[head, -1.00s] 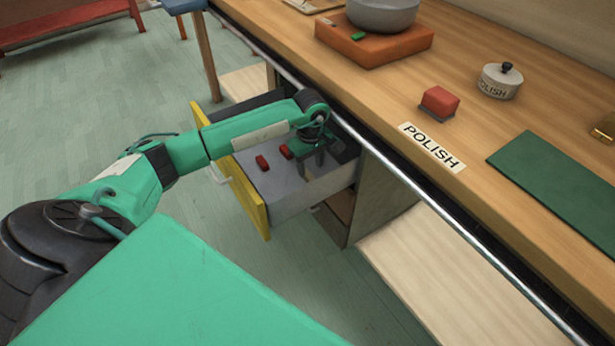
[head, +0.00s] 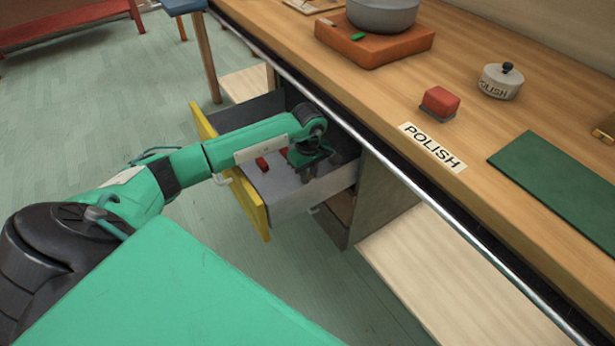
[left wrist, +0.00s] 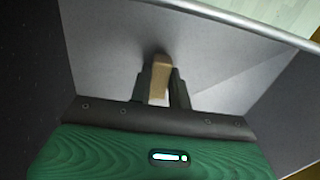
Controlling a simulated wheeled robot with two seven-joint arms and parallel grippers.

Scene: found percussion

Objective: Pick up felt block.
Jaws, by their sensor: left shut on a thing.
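My left gripper (head: 311,172) reaches down into the open drawer. In the left wrist view its fingers (left wrist: 160,88) are shut on a small tan block (left wrist: 161,72), which I take to be the felt block. The block stands out between the fingertips, close over the grey drawer floor; I cannot tell whether it still touches it. In the head view the gripper and arm hide the block. My right gripper is not in view.
The drawer (head: 290,205) has a yellow front (head: 252,200) and holds red pieces (head: 262,163) beside the gripper. Its walls stand close around the gripper. The counter edge with a metal rail (head: 400,183) runs above. A red block (head: 440,102) and a lidded pot (head: 501,82) stand on the counter.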

